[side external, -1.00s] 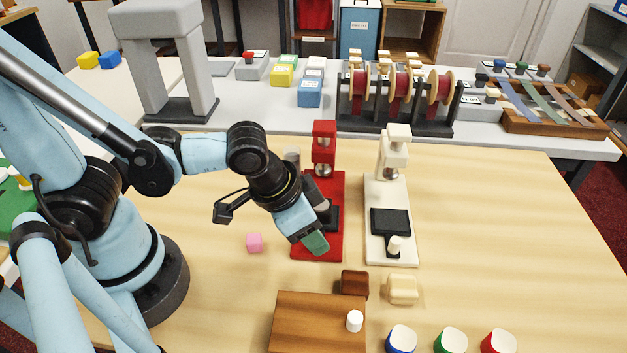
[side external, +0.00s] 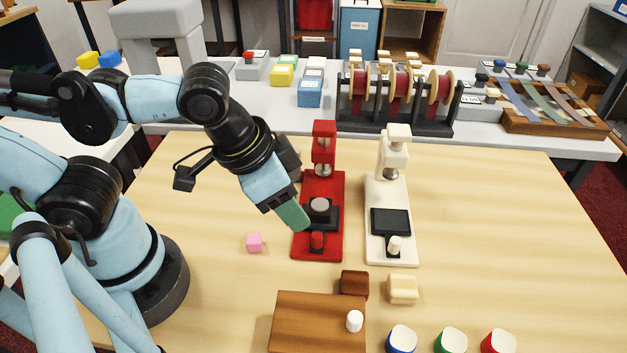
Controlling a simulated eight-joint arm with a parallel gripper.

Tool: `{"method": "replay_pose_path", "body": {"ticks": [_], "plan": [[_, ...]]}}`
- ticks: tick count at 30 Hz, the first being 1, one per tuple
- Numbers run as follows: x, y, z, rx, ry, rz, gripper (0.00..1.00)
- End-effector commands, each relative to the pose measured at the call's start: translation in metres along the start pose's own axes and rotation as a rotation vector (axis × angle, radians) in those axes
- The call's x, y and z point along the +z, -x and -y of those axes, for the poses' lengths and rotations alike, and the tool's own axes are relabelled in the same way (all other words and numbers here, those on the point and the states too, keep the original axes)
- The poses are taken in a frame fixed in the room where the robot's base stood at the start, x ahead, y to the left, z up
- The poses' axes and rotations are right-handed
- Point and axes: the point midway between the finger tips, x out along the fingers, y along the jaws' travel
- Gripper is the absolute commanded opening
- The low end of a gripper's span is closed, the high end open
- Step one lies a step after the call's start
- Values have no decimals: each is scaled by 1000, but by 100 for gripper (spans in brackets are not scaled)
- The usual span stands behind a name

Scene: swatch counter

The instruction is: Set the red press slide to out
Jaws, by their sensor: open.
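The red press (side external: 324,188) stands upright near the middle of the table. Its black slide (side external: 331,224) lies on the front part of the red base, forward of the press head, with a grey disc (side external: 320,205) on it. The slide's red knob (side external: 317,238) stands at the front end. My gripper (side external: 294,214) is open and empty, tilted down beside the slide on its left. One green-tipped finger shows clearly; the other is mostly hidden. I cannot tell whether the finger touches the press.
A cream press (side external: 396,160) with its own black slide (side external: 390,222) stands close on the right. The table's right side is clear.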

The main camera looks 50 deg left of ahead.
Motion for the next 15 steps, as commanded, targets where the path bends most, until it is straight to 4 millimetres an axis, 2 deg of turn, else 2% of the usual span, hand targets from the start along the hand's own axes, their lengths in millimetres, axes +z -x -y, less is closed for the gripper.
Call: {"method": "replay_pose_path", "body": {"ticks": [6, 15], "plan": [[0, 16, 0, 0, 0, 0, 46], [0, 22, 0, 0, 0, 0, 46]]}}
